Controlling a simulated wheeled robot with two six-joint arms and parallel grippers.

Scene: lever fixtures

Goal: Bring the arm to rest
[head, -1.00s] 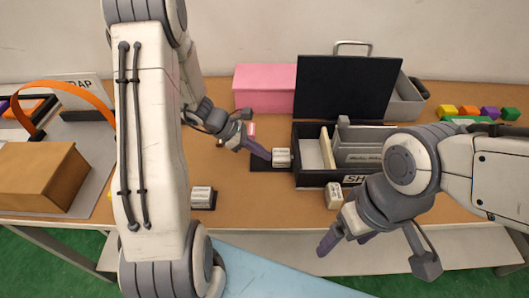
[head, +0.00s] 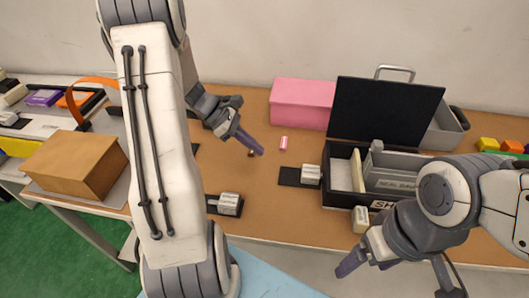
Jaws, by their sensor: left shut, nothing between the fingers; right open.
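My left gripper (head: 257,149) is shut and empty, pointing down to the right over the middle of the table. A grey-white block on a black base (head: 310,174) sits to the right of its tips, apart from them. A second such block (head: 229,204) sits nearer the front edge, beside my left arm, which hides part of its base. My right gripper (head: 361,262) is open and empty at the table's front edge. A small light block (head: 361,219) stands just above it in the picture.
An open black box (head: 338,199) with dividers stands right of centre, its lid (head: 384,114) raised. A pink box (head: 302,103) and small pink cylinder (head: 284,142) lie behind. A brown box (head: 77,163) stands at left. Coloured blocks (head: 488,144) sit at far right.

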